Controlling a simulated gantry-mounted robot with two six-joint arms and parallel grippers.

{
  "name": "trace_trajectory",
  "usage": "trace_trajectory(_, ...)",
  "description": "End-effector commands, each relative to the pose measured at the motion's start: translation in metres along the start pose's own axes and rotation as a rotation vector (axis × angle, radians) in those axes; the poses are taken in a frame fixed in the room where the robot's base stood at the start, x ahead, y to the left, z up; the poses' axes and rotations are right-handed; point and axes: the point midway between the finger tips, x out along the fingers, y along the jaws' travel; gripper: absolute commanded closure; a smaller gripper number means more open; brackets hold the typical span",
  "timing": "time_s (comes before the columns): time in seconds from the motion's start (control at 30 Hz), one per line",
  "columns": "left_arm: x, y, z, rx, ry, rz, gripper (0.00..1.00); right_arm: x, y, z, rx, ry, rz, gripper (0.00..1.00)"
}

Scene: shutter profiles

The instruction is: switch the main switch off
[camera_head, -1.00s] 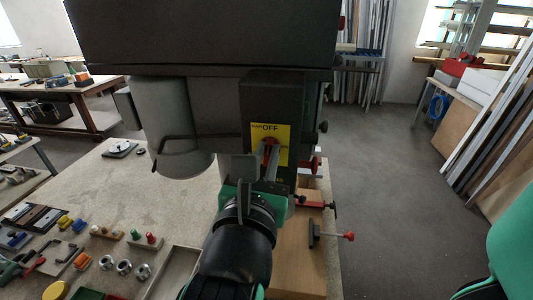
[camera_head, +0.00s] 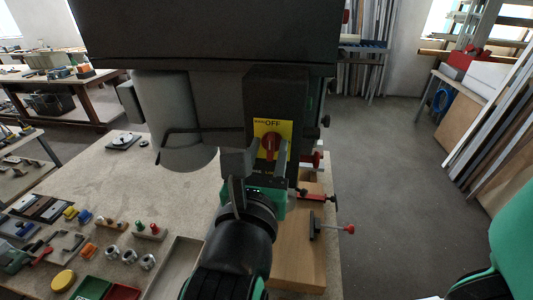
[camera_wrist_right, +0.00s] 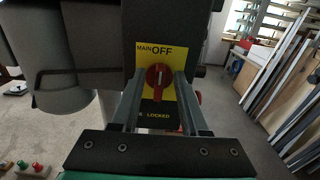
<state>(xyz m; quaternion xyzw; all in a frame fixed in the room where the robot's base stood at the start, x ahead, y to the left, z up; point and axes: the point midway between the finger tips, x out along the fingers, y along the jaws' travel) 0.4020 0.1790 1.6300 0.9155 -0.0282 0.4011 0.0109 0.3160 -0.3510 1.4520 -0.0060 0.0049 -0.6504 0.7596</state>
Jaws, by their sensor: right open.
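The main switch is a red rotary knob (camera_head: 270,146) on a yellow plate (camera_head: 260,126) marked MAIN OFF, fixed to a dark box on the machine. In the right wrist view the knob (camera_wrist_right: 158,75) stands upright with a pale mark at its middle, pointing towards OFF; the word LOCKED shows below. My right gripper (camera_head: 264,158) is open and empty, just in front of and below the knob. In the right wrist view its two fingers (camera_wrist_right: 159,88) flank the knob, apparently without touching it. My left gripper is out of view.
The large dark machine housing (camera_head: 205,35) overhangs the switch, with a grey cylinder (camera_head: 175,115) to its left. Red-handled clamps (camera_head: 325,198) sit at right near a wooden board (camera_head: 300,255). Small parts and trays (camera_head: 105,288) lie on the bench at left.

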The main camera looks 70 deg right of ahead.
Motion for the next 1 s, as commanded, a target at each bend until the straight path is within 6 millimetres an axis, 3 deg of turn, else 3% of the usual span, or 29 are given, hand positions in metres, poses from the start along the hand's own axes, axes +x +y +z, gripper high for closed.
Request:
trace_trajectory(0.17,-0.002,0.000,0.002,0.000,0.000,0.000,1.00,-0.021,0.002,-0.001,0.000,0.000,0.007,0.55)
trace_trajectory(0.4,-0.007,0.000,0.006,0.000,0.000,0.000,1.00,-0.078,0.002,-0.001,-0.001,0.000,0.009,0.55)
trace_trajectory(0.6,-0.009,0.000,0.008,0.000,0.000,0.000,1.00,-0.110,0.001,0.000,0.000,0.000,0.003,0.55)
trace_trajectory(1.0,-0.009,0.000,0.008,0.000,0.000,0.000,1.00,-0.116,0.000,0.000,0.000,0.000,0.000,0.55)
